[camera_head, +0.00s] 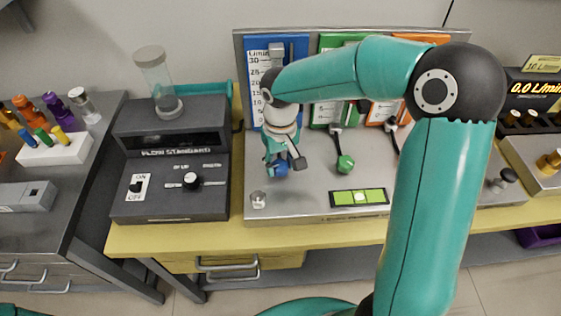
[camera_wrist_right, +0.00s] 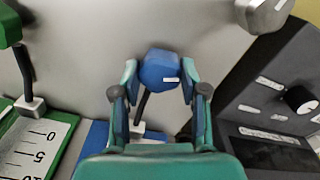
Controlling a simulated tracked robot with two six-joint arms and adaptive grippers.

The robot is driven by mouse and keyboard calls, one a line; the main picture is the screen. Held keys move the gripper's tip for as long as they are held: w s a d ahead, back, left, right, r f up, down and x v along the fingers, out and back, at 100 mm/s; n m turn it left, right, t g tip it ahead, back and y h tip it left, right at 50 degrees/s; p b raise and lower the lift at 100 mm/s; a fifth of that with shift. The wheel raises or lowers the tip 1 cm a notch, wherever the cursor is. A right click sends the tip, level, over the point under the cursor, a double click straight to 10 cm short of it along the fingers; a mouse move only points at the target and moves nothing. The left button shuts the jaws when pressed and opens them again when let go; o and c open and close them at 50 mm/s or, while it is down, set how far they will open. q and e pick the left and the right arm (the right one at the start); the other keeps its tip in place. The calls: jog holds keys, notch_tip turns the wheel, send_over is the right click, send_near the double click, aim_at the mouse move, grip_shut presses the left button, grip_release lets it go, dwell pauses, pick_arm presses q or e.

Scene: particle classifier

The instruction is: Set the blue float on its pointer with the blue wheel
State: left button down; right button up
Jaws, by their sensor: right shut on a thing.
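The blue wheel (camera_head: 281,171) is low on the board under the blue panel (camera_head: 298,44). My right gripper (camera_head: 280,166) is shut on it in the head view. In the wrist view the blue wheel (camera_wrist_right: 160,71) sits between the two fingers of the right gripper (camera_wrist_right: 160,80), with a pale mark on its face. The blue panel carries a numbered scale, partly covered by my right arm. The blue float and its pointer cannot be made out; my arm hides the middle and lower part of that panel. My left gripper is not in view.
To the right stand a green panel (camera_head: 331,42) with a green wheel (camera_head: 345,163) and a partly hidden orange panel (camera_head: 420,39). A green level (camera_head: 359,197) lies on the board. The dark flow standard box (camera_head: 168,205) is on the left. A small metal knob (camera_head: 258,200) is near the gripper.

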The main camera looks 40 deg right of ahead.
aim_at(280, 164)
jog(key=n, duration=0.3)
jog(key=shift+n, duration=0.3)
jog(key=n, duration=0.4)
jog(key=shift+p, duration=0.4)
jog(key=shift+n, duration=0.3)
jog(key=shift+w, duration=0.1)
jog(key=o, duration=1.1)
jog(key=shift+o, duration=0.2)
notch_tip(280, 164, up, 12)
